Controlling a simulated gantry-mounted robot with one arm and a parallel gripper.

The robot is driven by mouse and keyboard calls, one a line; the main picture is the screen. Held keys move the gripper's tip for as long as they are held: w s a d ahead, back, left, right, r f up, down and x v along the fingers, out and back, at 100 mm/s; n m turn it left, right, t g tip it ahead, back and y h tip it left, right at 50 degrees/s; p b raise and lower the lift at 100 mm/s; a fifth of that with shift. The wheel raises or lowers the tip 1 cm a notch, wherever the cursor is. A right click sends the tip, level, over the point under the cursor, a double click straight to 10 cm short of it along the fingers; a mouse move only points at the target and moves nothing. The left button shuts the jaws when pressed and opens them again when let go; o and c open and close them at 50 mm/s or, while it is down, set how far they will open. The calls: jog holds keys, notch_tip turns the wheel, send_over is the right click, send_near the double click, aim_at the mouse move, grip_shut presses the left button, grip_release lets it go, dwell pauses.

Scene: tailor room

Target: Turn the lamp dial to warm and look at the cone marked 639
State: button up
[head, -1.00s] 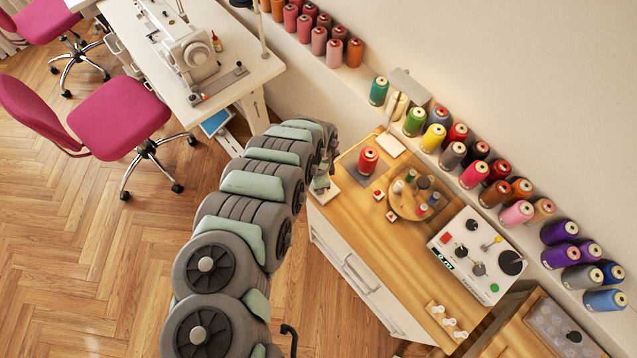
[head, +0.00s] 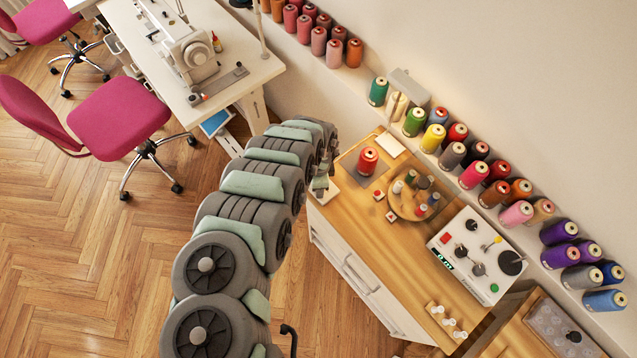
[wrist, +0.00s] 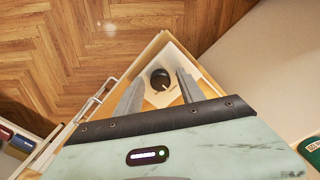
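My gripper (wrist: 159,77) is open, with its two fingers apart, in the wrist view. A round black dial (wrist: 160,79) on a white plate (wrist: 152,101) shows between the fingertips; I cannot tell whether they touch it. In the head view my gripper (head: 319,184) is over this white plate (head: 331,195) at the table's left corner, and my arm hides the dial. A red thread cone (head: 368,161) stands upright on a dark square on the table. Several other cones stand along the wall ledge. No number 639 is readable on any cone.
The wooden table (head: 395,252) also holds a round wooden tray (head: 407,207) with small spools, a control box (head: 471,262) with knobs and a small display, and several white spools (head: 447,321). A sewing table is at the upper left.

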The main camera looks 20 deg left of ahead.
jog(key=shift+r, duration=0.15)
notch_tip(320, 180, up, 10)
jog(key=p, duration=0.1)
jog(key=shift+r, duration=0.25)
dwell(0.4)
dwell(0.5)
